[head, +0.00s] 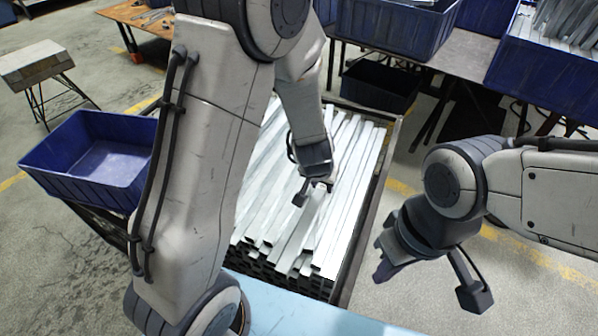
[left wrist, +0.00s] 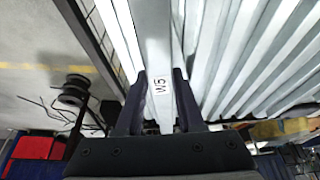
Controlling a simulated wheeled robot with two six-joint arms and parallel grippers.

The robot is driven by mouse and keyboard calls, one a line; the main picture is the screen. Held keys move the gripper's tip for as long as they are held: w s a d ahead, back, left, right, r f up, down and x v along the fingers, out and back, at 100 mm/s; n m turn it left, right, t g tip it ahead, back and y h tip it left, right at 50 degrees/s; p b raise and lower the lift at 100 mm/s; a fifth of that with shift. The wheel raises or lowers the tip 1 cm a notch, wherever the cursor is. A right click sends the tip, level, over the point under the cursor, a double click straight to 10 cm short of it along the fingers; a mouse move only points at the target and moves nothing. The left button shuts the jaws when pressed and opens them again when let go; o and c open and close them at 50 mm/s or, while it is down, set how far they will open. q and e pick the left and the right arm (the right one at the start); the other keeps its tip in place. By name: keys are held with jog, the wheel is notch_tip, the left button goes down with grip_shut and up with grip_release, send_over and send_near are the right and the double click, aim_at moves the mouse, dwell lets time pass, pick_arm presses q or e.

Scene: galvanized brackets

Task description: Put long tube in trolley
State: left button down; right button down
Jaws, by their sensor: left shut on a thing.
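A metal trolley (head: 377,195) with a dark frame stands in the middle of the head view, filled with a stack of long silver square tubes (head: 345,195). My left gripper (head: 318,186) is over the stack. In the left wrist view its two dark fingers (left wrist: 159,105) are shut on a long tube (left wrist: 156,45) with black marking on its face. This tube lies along the same direction as the others; I cannot tell whether it rests on them. My right gripper (head: 384,264) is empty to the right of the trolley, its fingers too small and turned to judge.
A blue bin (head: 90,150) stands at the left beside the trolley. Tables with blue bins (head: 395,30) are at the back and right. A pale blue surface (head: 290,308) lies at the front. A small stool (head: 38,68) stands at far left.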

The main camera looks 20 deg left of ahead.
pick_arm(q)
jog(key=shift+w+d+f, duration=0.1)
jog(key=shift+w+f, duration=0.05)
jog(key=shift+f, duration=0.2)
jog(key=w+d+f+p, duration=0.1)
jog(key=w+d+f, duration=0.1)
jog(key=d, duration=0.1)
jog(key=w+d+f+p, duration=0.1)
jog(key=w+d+f, duration=0.1)
jog(key=d, duration=0.1)
jog(key=w+d+f, duration=0.2)
jog(key=d, duration=0.1)
jog(key=shift+w+d+f+p, duration=0.2)
jog(key=shift+f+p, duration=0.1)
jog(key=shift+p, duration=0.1)
jog(key=shift+d+f, duration=0.1)
jog(key=shift+f, duration=0.05)
notch_tip(320, 180, down, 4)
jog(key=b, duration=0.4)
jog(key=shift+f, duration=0.1)
